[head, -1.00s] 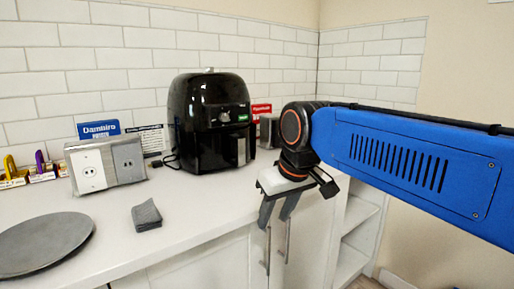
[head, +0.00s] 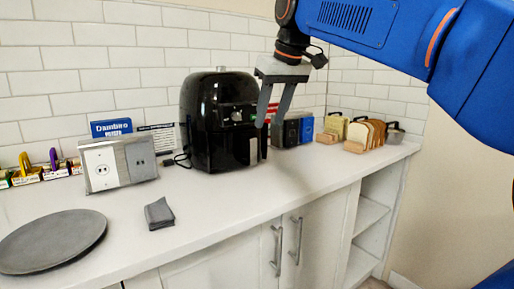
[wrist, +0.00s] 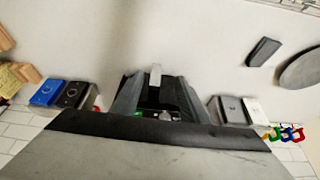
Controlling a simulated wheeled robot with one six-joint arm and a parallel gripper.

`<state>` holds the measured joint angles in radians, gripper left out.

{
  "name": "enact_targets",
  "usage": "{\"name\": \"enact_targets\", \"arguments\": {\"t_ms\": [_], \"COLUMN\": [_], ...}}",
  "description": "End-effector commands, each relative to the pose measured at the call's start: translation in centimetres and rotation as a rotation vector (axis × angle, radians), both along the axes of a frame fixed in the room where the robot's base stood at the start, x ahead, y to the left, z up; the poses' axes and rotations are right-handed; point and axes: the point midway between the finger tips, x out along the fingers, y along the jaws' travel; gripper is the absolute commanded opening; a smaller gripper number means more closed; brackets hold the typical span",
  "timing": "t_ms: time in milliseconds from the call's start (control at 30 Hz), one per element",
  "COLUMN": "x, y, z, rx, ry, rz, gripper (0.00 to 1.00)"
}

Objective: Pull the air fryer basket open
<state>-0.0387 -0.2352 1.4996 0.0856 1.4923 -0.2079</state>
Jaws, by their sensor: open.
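The black air fryer (head: 208,125) stands on the counter against the tiled wall. Its basket looks closed, with a grey handle (head: 253,151) low on the front. My gripper (head: 271,122) points down with its fingers apart, at the right of the fryer's front and above the handle level in the head view. In the wrist view the handle (wrist: 155,76) shows between the two open fingers (wrist: 157,92). No contact with the handle is visible. My gripper's body hides most of the fryer there.
Dark and blue boxes (head: 295,131) and a bread rack (head: 365,134) stand to the right. The counter before the fryer is clear.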

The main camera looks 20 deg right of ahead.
Motion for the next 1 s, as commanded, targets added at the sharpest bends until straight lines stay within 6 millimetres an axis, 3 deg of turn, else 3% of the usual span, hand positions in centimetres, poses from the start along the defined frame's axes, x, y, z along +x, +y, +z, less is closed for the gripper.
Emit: {"name": "enact_targets", "arguments": {"t_ms": [133,367,567,1000], "x": [2.5,3.7,4.4,7.2], "y": [0.6,0.9,1.1,2.1], "z": [3.2,4.6,2.7,-4.5], "rx": [-0.002,-0.003,-0.002,-0.003], "ry": [-0.001,0.001,0.003,0.004], "rz": [0.036,0.058,0.058,0.058], "gripper": [0.41,0.41,0.41,0.41]}}
